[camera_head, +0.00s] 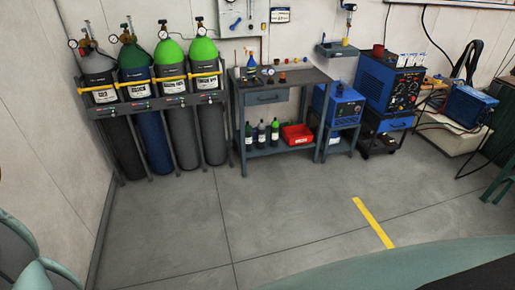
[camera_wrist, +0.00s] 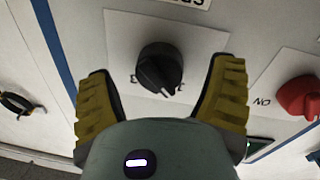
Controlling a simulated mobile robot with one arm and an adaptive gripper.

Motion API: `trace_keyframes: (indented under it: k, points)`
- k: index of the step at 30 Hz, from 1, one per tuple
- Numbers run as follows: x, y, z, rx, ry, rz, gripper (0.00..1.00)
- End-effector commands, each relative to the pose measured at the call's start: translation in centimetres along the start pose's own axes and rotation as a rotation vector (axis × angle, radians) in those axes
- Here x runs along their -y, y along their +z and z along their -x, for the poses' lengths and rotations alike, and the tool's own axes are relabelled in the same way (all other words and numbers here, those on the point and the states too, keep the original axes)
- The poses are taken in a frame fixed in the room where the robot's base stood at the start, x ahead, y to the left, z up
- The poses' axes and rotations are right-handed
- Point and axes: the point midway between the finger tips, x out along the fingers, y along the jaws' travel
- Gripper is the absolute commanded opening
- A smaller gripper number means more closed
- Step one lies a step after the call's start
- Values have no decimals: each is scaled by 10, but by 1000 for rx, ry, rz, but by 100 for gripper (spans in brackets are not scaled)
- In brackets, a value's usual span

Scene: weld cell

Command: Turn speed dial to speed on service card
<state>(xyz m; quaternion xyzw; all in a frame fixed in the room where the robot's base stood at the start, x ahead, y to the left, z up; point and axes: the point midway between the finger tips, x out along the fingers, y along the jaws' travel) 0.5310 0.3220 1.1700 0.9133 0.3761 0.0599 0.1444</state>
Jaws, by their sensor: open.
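In the wrist view a black ridged dial (camera_wrist: 160,68) sits on a white plate (camera_wrist: 120,30) with marks beside it, too partial to read fully. An upside-down label (camera_wrist: 188,3), cut off by the top edge, may name the dial. My gripper (camera_wrist: 162,72) is open, with one yellow-brown finger on each side of the dial and visible gaps between. I cannot tell how deep the fingertips reach. In the head view my gripper does not show, and no service card can be read for certain.
A red knob (camera_wrist: 298,95) stands right of the dial, near my right finger. A black fitting (camera_wrist: 18,103) is at the left. The head view shows gas cylinders (camera_head: 143,93), a workbench (camera_head: 268,92), blue machines (camera_head: 388,84) and clear grey floor.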

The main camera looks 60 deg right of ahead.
Motion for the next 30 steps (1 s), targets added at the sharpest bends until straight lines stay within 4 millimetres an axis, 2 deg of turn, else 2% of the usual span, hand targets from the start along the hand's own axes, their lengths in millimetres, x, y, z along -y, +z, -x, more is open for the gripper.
trace_keyframes:
  k: [6,18,30]
  points:
    - [-2,0,-12,2,3,0,82]
    - [-2,1,-15,2,3,0,83]
    - [-1,0,-15,1,1,0,42]
